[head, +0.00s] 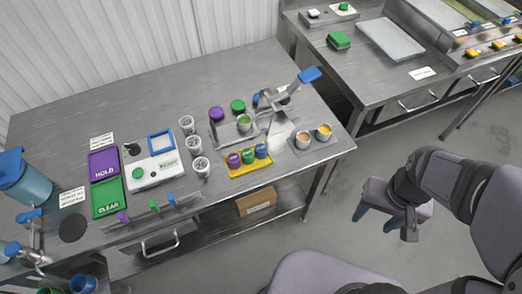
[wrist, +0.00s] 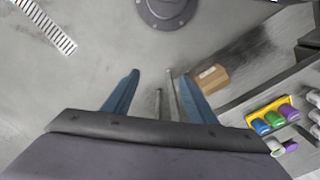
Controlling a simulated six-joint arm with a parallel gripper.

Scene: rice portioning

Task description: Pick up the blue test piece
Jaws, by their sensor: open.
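The blue test piece (head: 261,151) stands at the right end of a yellow holder (head: 250,169), beside a green piece (head: 248,155) and a purple piece (head: 233,160). In the wrist view the blue piece (wrist: 261,127) shows at the right edge area, in the yellow holder (wrist: 268,106). My gripper (head: 380,219) is off the table to the right, above the floor, well apart from the holder. Its blue fingers are spread in the wrist view (wrist: 160,78), with nothing between them.
Two cups on a grey plate (head: 313,145) stand right of the holder. A metal press with a blue handle (head: 309,74) stands behind it. White cups (head: 201,166) are to its left. A cardboard box (head: 256,201) sits on the lower shelf. Open floor lies between gripper and table.

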